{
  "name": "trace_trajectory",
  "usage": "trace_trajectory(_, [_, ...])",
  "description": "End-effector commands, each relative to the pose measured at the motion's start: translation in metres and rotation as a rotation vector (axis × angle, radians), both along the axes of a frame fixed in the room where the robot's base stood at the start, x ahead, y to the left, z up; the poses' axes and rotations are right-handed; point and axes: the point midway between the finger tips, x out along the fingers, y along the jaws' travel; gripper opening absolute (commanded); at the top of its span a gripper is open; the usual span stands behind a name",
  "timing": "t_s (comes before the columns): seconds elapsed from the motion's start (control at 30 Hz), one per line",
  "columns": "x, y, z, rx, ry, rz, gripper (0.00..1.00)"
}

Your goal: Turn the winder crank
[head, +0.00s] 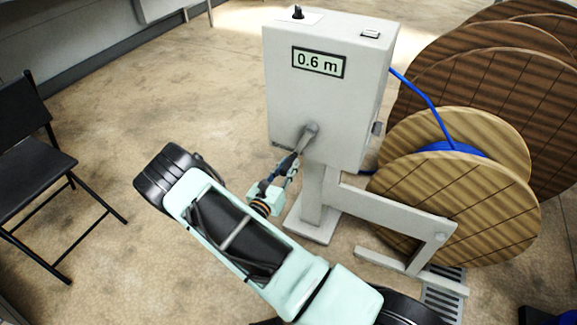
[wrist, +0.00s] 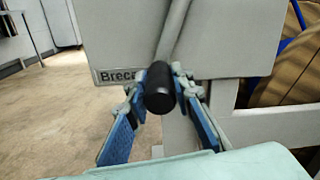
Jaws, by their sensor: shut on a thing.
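The winder crank (head: 310,130) is a grey arm on the front of a pale grey machine box (head: 328,95). It points down and to the left from its hub. In the wrist view the crank arm (wrist: 173,30) runs down to a black round handle (wrist: 160,88), seen end-on. My gripper (wrist: 160,95) has its blue-padded fingers on either side of the handle, shut on it. The box's display (head: 319,62) reads 0.6 m.
A wooden spool (head: 460,205) with blue cable stands right of the box on a grey frame (head: 385,212). Large brown reels (head: 490,90) stand behind it. A black folding chair (head: 35,150) is at the left. The floor between chair and box is clear.

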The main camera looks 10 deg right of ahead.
Motion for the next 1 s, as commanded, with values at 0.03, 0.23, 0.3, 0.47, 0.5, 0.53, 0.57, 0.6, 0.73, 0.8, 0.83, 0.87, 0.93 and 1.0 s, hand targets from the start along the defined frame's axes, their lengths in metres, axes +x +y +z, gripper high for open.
trace_trajectory(0.03, [0.001, 0.002, 0.001, 0.009, -0.006, 0.002, 0.0])
trace_trajectory(0.23, [0.005, 0.008, 0.004, 0.055, -0.04, 0.005, 0.0])
trace_trajectory(0.3, [0.008, 0.012, 0.006, 0.086, -0.062, 0.006, 0.0])
trace_trajectory(0.47, [0.015, 0.021, 0.014, 0.187, -0.137, 0.007, 0.0])
trace_trajectory(0.5, [0.017, 0.024, 0.017, 0.217, -0.159, 0.007, 0.0])
trace_trajectory(0.53, [0.019, 0.027, 0.019, 0.239, -0.176, 0.008, 0.0])
trace_trajectory(0.57, [0.02, 0.029, 0.021, 0.262, -0.193, 0.008, 0.0])
trace_trajectory(0.6, [0.022, 0.032, 0.024, 0.294, -0.216, 0.009, 0.0])
trace_trajectory(0.73, [0.028, 0.04, 0.034, 0.393, -0.288, 0.011, 0.0])
trace_trajectory(0.8, [0.031, 0.044, 0.041, 0.447, -0.327, 0.011, 0.0])
trace_trajectory(0.83, [0.032, 0.045, 0.043, 0.47, -0.344, 0.011, 0.0])
trace_trajectory(0.87, [0.033, 0.046, 0.046, 0.494, -0.361, 0.011, 0.0])
trace_trajectory(0.93, [0.035, 0.049, 0.052, 0.546, -0.4, 0.011, 0.0])
trace_trajectory(1.0, [0.037, 0.052, 0.059, 0.599, -0.438, 0.011, 0.0])
